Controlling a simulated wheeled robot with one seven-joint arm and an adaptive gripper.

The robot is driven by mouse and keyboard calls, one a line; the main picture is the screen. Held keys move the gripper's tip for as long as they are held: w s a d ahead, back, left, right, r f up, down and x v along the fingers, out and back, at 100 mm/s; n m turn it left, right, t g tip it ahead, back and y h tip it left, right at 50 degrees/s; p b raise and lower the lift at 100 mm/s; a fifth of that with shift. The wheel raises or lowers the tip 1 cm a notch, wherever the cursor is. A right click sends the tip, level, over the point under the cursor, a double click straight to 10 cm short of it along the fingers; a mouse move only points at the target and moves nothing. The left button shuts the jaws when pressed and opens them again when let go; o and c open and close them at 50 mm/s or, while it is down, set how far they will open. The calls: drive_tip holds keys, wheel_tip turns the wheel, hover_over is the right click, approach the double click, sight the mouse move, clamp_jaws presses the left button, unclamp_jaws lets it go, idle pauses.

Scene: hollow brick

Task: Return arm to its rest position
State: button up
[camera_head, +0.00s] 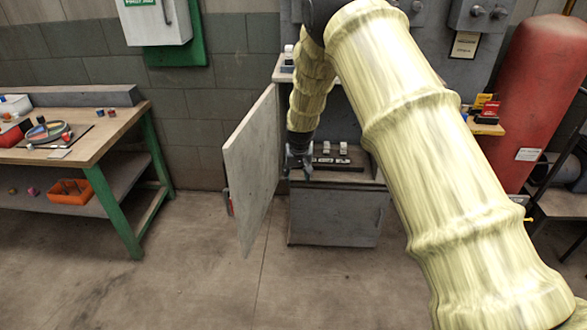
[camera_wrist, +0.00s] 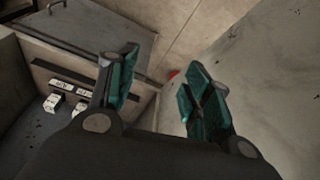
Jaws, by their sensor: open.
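My gripper (camera_head: 299,160) hangs pointing down in front of the open cabinet (camera_head: 333,217), close to the inner side of its swung-open door (camera_head: 252,165). In the wrist view my gripper (camera_wrist: 158,97) is open, with two green-padded fingers apart and nothing between them. The door (camera_wrist: 262,75) fills the right side of that view. My arm, in a yellowish sleeve, runs across the head view and hides part of the cabinet's right side.
Small white-labelled items (camera_head: 343,148) sit inside the cabinet; they also show in the wrist view (camera_wrist: 60,95). A workbench (camera_head: 100,140) stands at left, a red tank (camera_head: 535,90) at right. The floor (camera_head: 200,270) in front is clear.

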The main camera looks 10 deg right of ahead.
drive_tip(key=s+d+f+g, duration=0.1)
drive_tip(key=s+d+f, duration=0.1)
drive_tip(key=s+f, duration=1)
drive_tip(key=s+d+f+g, duration=0.1)
drive_tip(key=s+d+f, duration=0.1)
drive_tip(key=s+f, duration=1)
drive_tip(key=s+g, duration=0.1)
drive_tip(key=s, duration=3.3)
drive_tip(key=shift+s+a+r+n, duration=0.25)
drive_tip(key=shift+r+n, duration=0.05)
drive_tip(key=shift+r, duration=0.1)
drive_tip(key=c, duration=0.3)
drive_tip(key=shift+a, duration=0.1)
